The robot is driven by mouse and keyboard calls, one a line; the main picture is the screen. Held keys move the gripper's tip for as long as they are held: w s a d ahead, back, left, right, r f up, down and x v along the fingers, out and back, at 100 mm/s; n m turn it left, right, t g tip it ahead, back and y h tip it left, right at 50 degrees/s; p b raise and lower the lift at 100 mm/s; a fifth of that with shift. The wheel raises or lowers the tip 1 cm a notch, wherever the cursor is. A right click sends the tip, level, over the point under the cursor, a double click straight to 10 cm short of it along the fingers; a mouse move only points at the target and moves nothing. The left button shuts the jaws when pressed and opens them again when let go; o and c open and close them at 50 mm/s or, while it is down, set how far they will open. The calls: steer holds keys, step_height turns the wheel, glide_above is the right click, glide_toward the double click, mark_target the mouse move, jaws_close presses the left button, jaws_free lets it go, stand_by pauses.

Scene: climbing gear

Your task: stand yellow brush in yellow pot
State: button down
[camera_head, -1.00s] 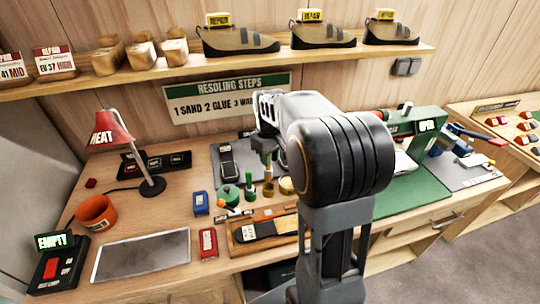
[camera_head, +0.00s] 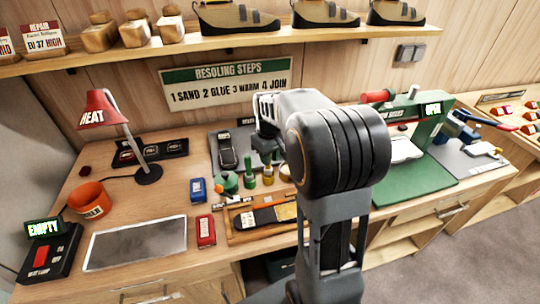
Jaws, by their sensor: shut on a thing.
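My gripper (camera_head: 268,147) points down over the small glue things at the middle of the bench, partly hidden by my arm. It is shut on what looks like the yellow brush (camera_head: 268,169), which is upright beneath it. The brush is small, and its lower end is hard to make out. A yellowish round pot (camera_head: 286,172) stands just right of the brush, partly covered by my arm; I cannot tell whether the brush touches it.
A green pot (camera_head: 227,182) and an upright green brush (camera_head: 249,178) stand close on the left. A wooden tray (camera_head: 236,236) lies in front. A red lamp (camera_head: 108,113), an orange mug (camera_head: 90,200) and a grey pad (camera_head: 136,244) are further left. A green press (camera_head: 432,128) stands right.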

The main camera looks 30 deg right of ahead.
steer(key=c, duration=0.9)
jaws_free()
step_height(320, 180, up, 14)
steer(key=shift+f+p, duration=0.1)
steer(key=shift+p, duration=0.25)
stand_by(0.3)
